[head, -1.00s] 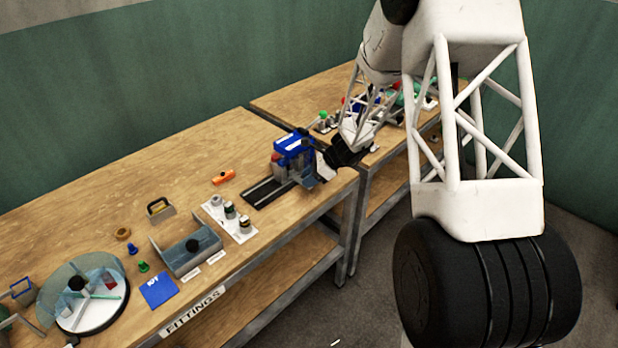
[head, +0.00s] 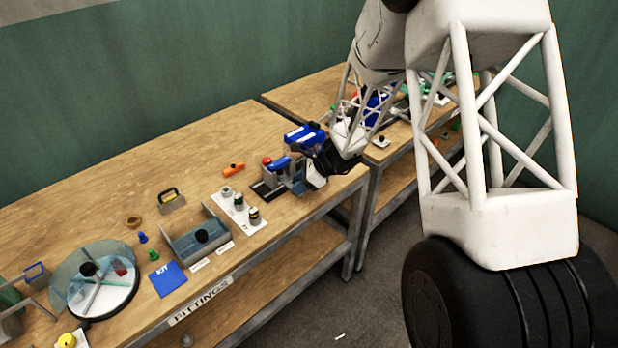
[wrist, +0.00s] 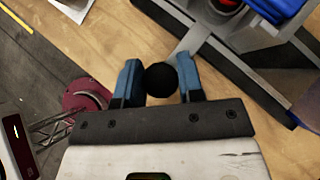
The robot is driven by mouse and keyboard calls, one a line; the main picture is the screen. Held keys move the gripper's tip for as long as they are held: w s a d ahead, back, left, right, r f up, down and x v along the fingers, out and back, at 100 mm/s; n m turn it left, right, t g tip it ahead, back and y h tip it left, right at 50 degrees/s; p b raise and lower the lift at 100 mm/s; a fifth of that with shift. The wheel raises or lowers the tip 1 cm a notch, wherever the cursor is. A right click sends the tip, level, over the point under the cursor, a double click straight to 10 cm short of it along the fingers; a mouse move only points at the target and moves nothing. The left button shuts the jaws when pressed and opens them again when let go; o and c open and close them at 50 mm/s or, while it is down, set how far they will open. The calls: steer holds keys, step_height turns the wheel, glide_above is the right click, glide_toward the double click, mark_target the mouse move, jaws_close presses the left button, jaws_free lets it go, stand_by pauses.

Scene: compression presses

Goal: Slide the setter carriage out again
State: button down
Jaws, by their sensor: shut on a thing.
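The setter carriage (head: 283,176) is a grey block on a dark track (head: 261,189), with a red-topped part and a blue part on it. It stands to the left of the blue press head (head: 305,135) in the head view. My gripper (wrist: 159,72) is shut on a round black knob (wrist: 160,80), with one blue finger on each side of it. In the head view my gripper (head: 312,175) is at the carriage's right side and hides part of it. The track also shows in the wrist view (wrist: 250,87) beside the knob.
A white card (head: 239,212) with several small cylinders lies left of the track. A grey tray (head: 182,241) is further left. The bench's front edge is close to the track, and a second bench with more items stands behind.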

steer(key=shift+s+a, duration=1.35)
steer(key=shift+a, duration=0.05)
steer(key=c, duration=0.8)
jaws_free()
steer(key=shift+o, duration=0.2)
steer(key=shift+d+r, duration=0.1)
steer(key=v, duration=0.7)
steer(key=shift+d+r, duration=0.25)
